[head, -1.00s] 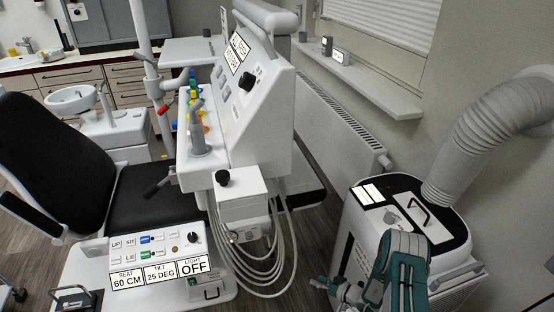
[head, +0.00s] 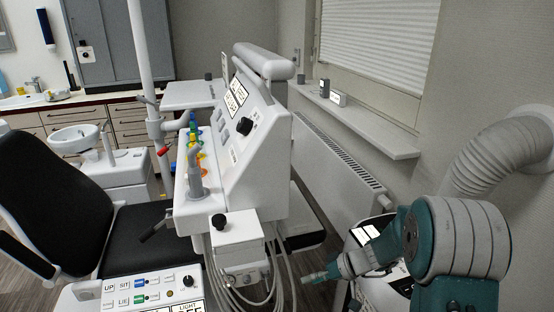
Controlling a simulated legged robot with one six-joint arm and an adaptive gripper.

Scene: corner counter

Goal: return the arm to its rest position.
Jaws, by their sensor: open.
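My arm is folded at the lower right, with a large grey and teal joint close to the camera. My gripper (head: 314,275) is at the left end of the folded arm, small and seen from the side. It is open, and I see nothing held in it. It shows in front of the gap between the dental unit (head: 237,185) and the white machine with the hose (head: 367,234). My arm covers much of that machine's top.
The dental chair (head: 75,205) and its control panel (head: 150,290) are at the left. Hoses (head: 285,275) hang below the dental unit. A radiator (head: 345,170) and a window sill (head: 360,125) line the wall. A thick grey hose (head: 490,160) rises at the right.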

